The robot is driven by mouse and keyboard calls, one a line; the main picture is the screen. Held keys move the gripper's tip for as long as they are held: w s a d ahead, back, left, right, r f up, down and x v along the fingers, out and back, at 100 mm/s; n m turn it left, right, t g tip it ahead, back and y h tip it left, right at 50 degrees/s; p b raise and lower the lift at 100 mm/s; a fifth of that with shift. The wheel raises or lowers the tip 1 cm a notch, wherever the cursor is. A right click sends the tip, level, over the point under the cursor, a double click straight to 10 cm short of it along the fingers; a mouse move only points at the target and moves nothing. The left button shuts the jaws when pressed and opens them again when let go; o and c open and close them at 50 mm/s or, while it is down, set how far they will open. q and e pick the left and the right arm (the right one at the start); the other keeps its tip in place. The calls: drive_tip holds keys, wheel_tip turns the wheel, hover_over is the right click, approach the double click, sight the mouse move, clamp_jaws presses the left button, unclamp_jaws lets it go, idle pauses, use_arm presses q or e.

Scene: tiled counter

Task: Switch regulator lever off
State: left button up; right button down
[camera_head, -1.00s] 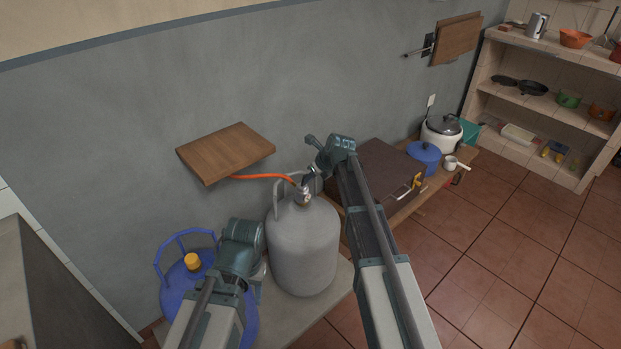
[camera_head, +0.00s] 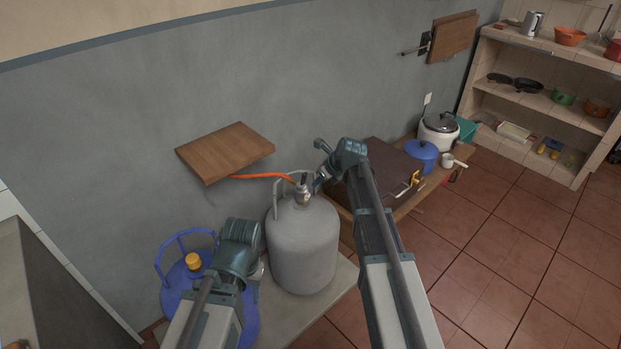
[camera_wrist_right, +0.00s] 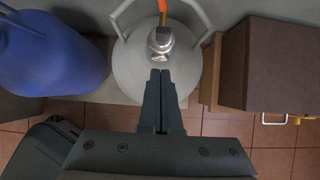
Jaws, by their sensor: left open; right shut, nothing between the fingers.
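The silver regulator (camera_head: 302,196) sits on top of the grey gas cylinder (camera_head: 303,245), with an orange hose (camera_head: 262,176) running into it. A small dark piece, apparently its lever (camera_head: 305,178), stands up at the top. My right gripper (camera_head: 317,187) is shut and empty, just right of the regulator. In the right wrist view its fingertips (camera_wrist_right: 160,73) are together, pointing at the regulator (camera_wrist_right: 161,42) with a small apparent gap. The lever cannot be made out clearly there. My left gripper (camera_head: 260,272) is low between the two cylinders, its fingers mostly hidden by its wrist.
A blue cylinder (camera_head: 175,290) with a yellow cap stands to the left. The grey cylinder's handle ring (camera_wrist_right: 199,18) surrounds the regulator. A wooden wall shelf (camera_head: 226,152) is behind. A dark brown box (camera_head: 385,165) and a blue pot (camera_head: 422,154) stand to the right.

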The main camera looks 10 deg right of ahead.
wheel_tip(320, 180, up, 10)
drive_tip(key=w+p, duration=0.1)
drive_tip(key=p, duration=0.9)
drive_tip(key=shift+a, duration=0.35)
